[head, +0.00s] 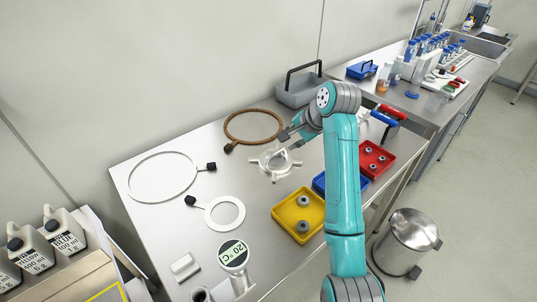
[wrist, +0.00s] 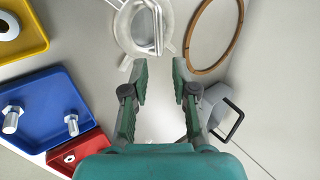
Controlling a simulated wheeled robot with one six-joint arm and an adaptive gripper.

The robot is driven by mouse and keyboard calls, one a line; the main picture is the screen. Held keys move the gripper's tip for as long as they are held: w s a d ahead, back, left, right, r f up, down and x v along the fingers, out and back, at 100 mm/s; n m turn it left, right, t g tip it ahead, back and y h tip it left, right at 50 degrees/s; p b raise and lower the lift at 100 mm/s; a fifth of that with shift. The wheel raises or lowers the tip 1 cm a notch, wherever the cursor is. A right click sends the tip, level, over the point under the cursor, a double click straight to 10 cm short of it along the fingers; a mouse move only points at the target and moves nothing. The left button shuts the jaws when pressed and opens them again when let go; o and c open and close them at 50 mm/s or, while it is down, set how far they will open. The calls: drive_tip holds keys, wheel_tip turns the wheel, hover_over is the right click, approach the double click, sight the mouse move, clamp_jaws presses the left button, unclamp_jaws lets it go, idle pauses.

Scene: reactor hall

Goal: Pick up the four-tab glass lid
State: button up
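The four-tab glass lid (head: 268,165) lies on the steel table in the head view, a clear disc in a pale ring with tabs sticking out. In the wrist view the lid (wrist: 124,30) is at the top, partly cut off by the frame edge, beyond the fingertips. My gripper (wrist: 160,72) is open, with nothing between its fingers. In the head view my gripper (head: 287,136) is just behind and right of the lid, apparently above the table. Whether a fingertip touches the lid cannot be told.
A brown ring (head: 232,133) lies behind the lid and a white ring (head: 208,219) in front-left. A yellow tray (head: 279,211), blue tray (wrist: 62,90) and red tray (head: 388,158) hold hardware. A grey toolbox (head: 294,94) stands behind. A dial gauge (head: 233,254) stands at the front.

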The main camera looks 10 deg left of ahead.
sight(278, 152)
drive_tip(key=x, duration=0.4)
drive_tip(key=shift+a+f, duration=0.2)
drive_tip(key=shift+f, duration=0.1)
drive_tip(key=shift+x, duration=2.8)
drive_tip(key=shift+d+f, duration=0.1)
drive_tip(key=shift+d, duration=0.1)
clamp_jaws()
